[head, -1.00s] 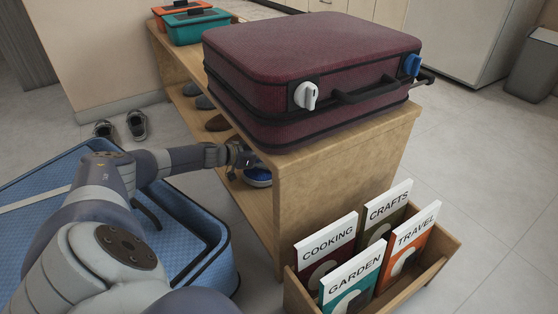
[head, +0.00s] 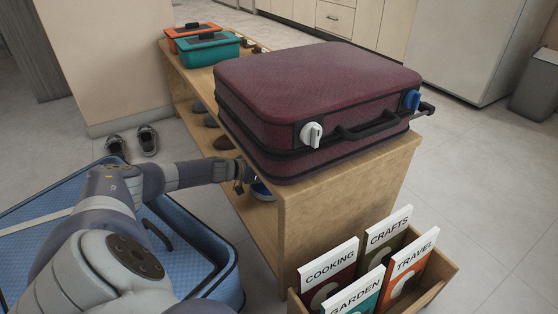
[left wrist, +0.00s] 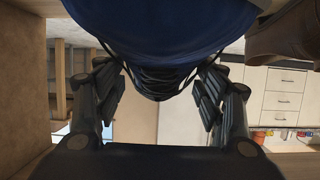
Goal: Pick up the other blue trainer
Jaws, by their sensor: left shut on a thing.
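The blue trainer (head: 262,191) shows in the head view at the near end of the wooden shelf unit, just under its top board and partly hidden by my gripper. My left gripper (head: 242,178) reaches in from the left at the open side of the shelf. In the left wrist view the dark blue trainer (left wrist: 150,22) fills the top middle, with black laces hanging below. My right gripper is in neither view.
A maroon suitcase (head: 315,95) lies on the shelf unit's top (head: 385,158), with teal (head: 212,50) and orange boxes behind. An open blue suitcase (head: 215,262) lies under my arm. Dark shoes (head: 148,140) stand by the wall. A book crate (head: 440,280) stands at the right front.

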